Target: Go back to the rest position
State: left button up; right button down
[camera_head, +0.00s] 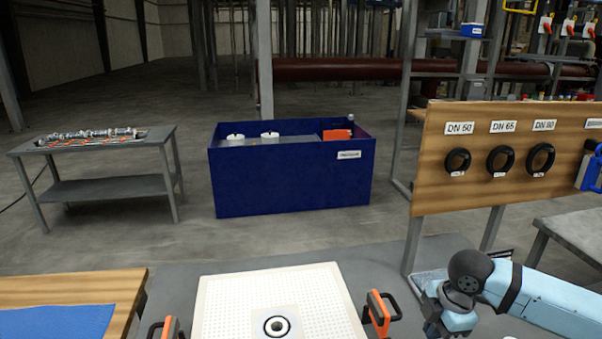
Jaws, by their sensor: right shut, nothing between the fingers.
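My right arm comes in from the lower right, light blue with a dark round joint. My right gripper (434,329) is low in the view by the bottom edge, to the right of the white perforated plate (225,300). It is shut and holds nothing; its fingertips are hard to make out. My left arm and left gripper are not in view.
Orange-and-black handles (378,314) flank the white plate, one close to my right gripper. A wooden board (430,190) with black rings stands at right. A wooden table (70,288) with a blue mat is at left. A blue bin (285,185) and grey table (110,187) stand beyond.

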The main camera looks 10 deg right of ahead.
jog(key=s+a+f+m+t+y+p, duration=0.2)
jog(key=a+f+m+t, duration=0.15)
jog(key=a, duration=0.35)
jog(key=s+a+f+m+t+y+p, duration=0.25)
jog(key=a+f, duration=0.25)
jog(key=a, duration=0.3)
jog(key=s+d+f+m+t+h+p, duration=0.1)
jog(key=s+f+m+t, duration=0.1)
jog(key=s, duration=0.4)
jog(key=s+d+f+m+t+h+p, duration=0.1)
jog(key=s+d+f+m+t+h, duration=0.1)
jog(key=s+f+m, duration=0.2)
jog(key=s+m, duration=0.3)
jog(key=shift+s+d+m, duration=0.2)
jog(key=shift+d+m, duration=0.05)
jog(key=shift+m, duration=0.05)
jog(key=shift+f, duration=0.1)
